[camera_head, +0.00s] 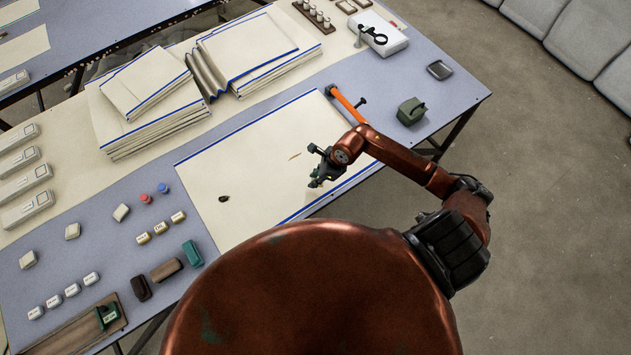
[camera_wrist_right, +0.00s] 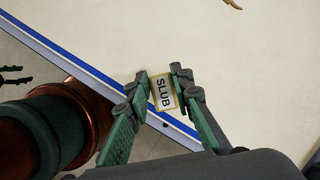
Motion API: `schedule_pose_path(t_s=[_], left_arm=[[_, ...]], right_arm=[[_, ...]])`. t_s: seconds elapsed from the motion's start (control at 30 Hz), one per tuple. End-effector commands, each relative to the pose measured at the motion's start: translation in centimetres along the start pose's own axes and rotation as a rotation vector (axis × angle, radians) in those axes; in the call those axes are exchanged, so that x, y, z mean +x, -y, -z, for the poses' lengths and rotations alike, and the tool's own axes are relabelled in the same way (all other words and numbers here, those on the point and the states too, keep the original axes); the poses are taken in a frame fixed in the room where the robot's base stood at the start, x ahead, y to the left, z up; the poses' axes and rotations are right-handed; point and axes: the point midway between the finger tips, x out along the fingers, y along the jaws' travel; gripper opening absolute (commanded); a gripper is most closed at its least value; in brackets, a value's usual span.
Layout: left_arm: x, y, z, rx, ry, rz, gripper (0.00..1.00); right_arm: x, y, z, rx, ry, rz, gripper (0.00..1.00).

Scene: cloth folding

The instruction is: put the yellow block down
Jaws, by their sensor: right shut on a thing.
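My right gripper (camera_head: 322,172) is over the near right part of a flat cream cloth with blue edges (camera_head: 250,165). In the right wrist view the gripper (camera_wrist_right: 163,90) is shut on a small yellow-edged block (camera_wrist_right: 162,93) with a pale face marked "SLUB". The block is between the fingertips, near the cloth's blue edge (camera_wrist_right: 85,75). I cannot tell whether it touches the cloth. In the head view the block is too small to make out clearly. My left gripper is out of view.
A dark spot (camera_head: 223,198) and a tan mark (camera_head: 295,156) are on the cloth. Several small yellow-based blocks (camera_head: 160,227) stand left of it. Folded cloth stacks (camera_head: 150,85) lie behind. An orange-handled tool (camera_head: 347,104) lies at the cloth's far right corner. Most of the cloth is clear.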

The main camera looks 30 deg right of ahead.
Motion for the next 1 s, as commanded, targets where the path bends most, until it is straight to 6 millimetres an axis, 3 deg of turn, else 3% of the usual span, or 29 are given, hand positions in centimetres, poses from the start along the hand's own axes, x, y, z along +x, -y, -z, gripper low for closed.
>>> schedule_pose_path(t_s=[0.33, 0.7, 0.73, 1.0], left_arm=[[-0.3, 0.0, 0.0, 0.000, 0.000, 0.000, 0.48], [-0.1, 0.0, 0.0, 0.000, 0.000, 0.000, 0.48], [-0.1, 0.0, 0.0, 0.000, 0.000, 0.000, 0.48], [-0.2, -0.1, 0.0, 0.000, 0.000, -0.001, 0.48]], right_arm=[[3.2, 0.6, 1.5, 0.003, 0.000, -0.002, 0.04], [3.7, 0.6, 1.8, 0.000, -0.001, -0.001, 0.04], [3.7, 0.6, 1.8, 0.000, -0.001, -0.001, 0.22], [3.7, 0.6, 1.7, 0.000, 0.000, -0.001, 0.38]])
